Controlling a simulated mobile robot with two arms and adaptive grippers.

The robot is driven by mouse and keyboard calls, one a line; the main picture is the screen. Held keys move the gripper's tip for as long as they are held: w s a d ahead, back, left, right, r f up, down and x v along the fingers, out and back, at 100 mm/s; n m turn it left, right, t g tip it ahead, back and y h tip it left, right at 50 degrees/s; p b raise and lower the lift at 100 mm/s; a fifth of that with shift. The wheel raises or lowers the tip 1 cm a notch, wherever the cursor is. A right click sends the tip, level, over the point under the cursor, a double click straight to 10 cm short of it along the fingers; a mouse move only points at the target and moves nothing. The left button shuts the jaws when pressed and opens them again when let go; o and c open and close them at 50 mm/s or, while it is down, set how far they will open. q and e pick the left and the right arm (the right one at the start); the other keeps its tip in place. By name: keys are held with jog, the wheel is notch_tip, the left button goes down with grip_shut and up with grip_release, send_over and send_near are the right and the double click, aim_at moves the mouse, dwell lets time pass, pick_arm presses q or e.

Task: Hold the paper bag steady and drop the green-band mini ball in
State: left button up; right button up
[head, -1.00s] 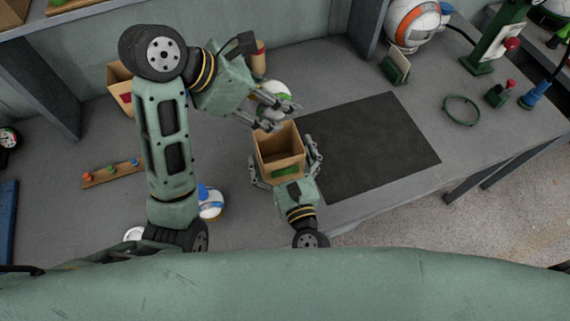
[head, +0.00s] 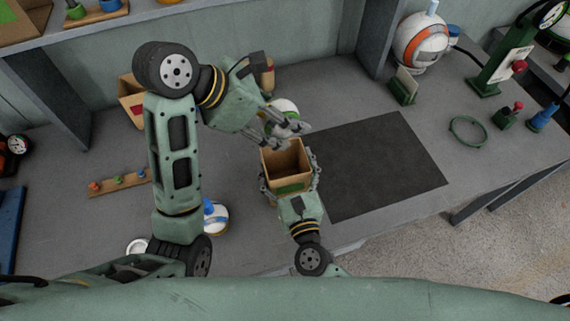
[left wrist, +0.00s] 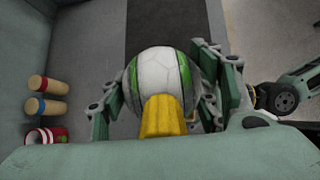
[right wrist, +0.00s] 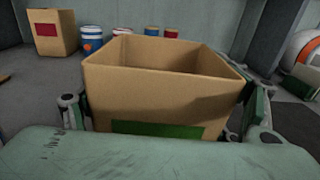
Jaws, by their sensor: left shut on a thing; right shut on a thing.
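The white mini ball with green bands (left wrist: 161,75) sits between the fingers of my left gripper (left wrist: 165,95), which is shut on it. In the head view the ball (head: 284,107) is partly hidden by the left gripper (head: 284,130), just beyond the bag's far rim. The open-topped brown paper bag (head: 287,184) stands upright, with a green label (right wrist: 156,130) on its near side. My right gripper (head: 290,180) is shut on the bag, a finger on each side; the bag also fills the middle of the right wrist view (right wrist: 165,95). The ball does not show in that view.
A dark mat (head: 375,165) lies right of the bag, mostly clear. Another bag with a red label (head: 131,100) stands back left. A peg strip (head: 120,181) and a white-and-blue ball (head: 215,217) lie left. A larger orange-banded ball (head: 421,40) and a green ring (head: 467,131) are right.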

pick_arm(q)
jog(key=shift+f, duration=2.6)
jog(key=o, duration=1.2)
jog(key=shift+r, duration=0.1)
jog(key=shift+o, duration=0.2)
jog(key=v, duration=1.2)
pick_arm(e)
jog(key=o, duration=1.1)
